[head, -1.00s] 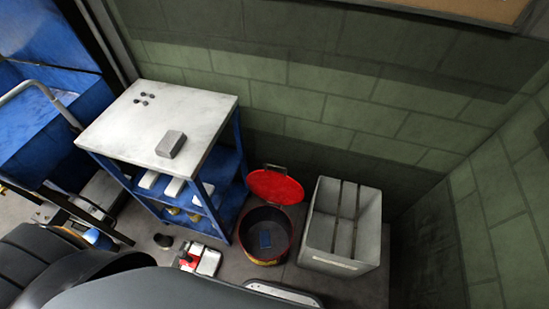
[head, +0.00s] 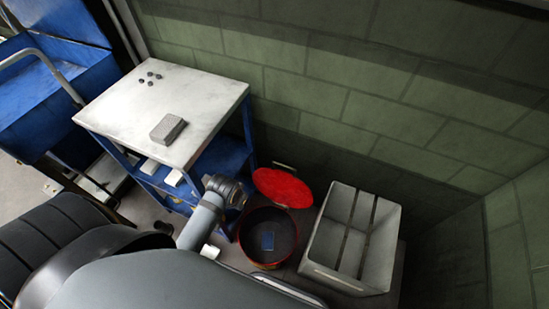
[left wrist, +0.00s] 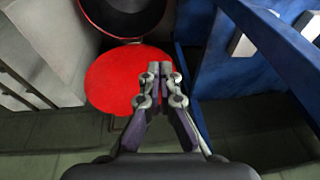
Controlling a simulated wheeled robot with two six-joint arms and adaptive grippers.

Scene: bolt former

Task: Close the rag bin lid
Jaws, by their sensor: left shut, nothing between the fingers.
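The rag bin (head: 268,238) is a round dark drum with a red rim, standing on the floor with its mouth open. A small blue item lies inside. Its red lid (head: 283,187) stands open at the wall side of the bin. The lid also shows as a red disc in the left wrist view (left wrist: 118,80), beside the bin mouth (left wrist: 122,18). My left gripper (left wrist: 160,70) is shut and empty; its fingertips overlap the lid's right part there. I cannot tell whether they touch it. In the head view, my left arm reaches beside the lid, but its fingers are hard to see.
A blue cart (head: 232,160) with a pale top stands left of the bin, close to my left arm. A grey block (head: 168,128) lies on that top. A pale open crate (head: 345,240) stands right of the bin. The green block wall (head: 330,90) is behind.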

